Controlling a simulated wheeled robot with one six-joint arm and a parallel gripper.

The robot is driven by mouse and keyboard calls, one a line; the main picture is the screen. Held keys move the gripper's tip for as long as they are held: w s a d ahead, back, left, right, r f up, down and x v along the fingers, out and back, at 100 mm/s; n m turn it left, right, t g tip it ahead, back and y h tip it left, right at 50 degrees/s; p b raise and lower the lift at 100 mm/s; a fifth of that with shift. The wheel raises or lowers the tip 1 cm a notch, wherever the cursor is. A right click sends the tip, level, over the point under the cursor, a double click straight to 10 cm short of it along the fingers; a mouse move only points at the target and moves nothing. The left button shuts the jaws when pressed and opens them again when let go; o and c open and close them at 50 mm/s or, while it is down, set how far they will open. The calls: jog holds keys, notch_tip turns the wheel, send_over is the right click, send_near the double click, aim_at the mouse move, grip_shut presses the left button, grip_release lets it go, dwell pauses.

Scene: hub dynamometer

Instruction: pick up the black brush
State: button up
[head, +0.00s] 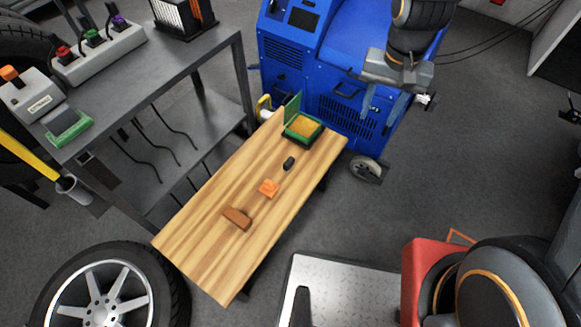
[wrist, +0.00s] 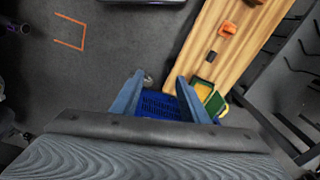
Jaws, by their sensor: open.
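The black brush (head: 289,163) looks like a small dark block lying on the wooden bench top, between an orange piece and a green box. It also shows in the wrist view (wrist: 211,56), right of and beyond my fingertips. My gripper (head: 384,112) is open and empty, with its fingers pointing down in front of the blue machine. In the wrist view the two blue fingers (wrist: 160,77) stand apart with nothing between them. The gripper is to the right of the brush in the head view and well apart from it.
On the bench (head: 195,250) are an orange piece (head: 268,188), a brown block (head: 237,218) and an open green box (head: 302,129) with yellow inside. The blue machine (head: 320,95) stands behind. A grey metal table (head: 175,85) is at left.

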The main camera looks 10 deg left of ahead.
jog(key=w+a+f+m+b, duration=0.1)
jog(key=w+a+f+b, duration=0.4)
jog(key=a+f, duration=0.85)
jog(key=m+b, duration=0.2)
jog(key=b, duration=0.2)
send_over(289, 161)
jog(key=shift+g, duration=0.3)
notch_tip(289, 161, down, 16)
jog(key=shift+w+a+r, duration=0.1)
jog(key=shift+w+r, duration=0.05)
jog(key=f, duration=0.7)
jog(key=shift+s+f, duration=0.15)
jog(key=shift+s, duration=0.05)
grip_shut()
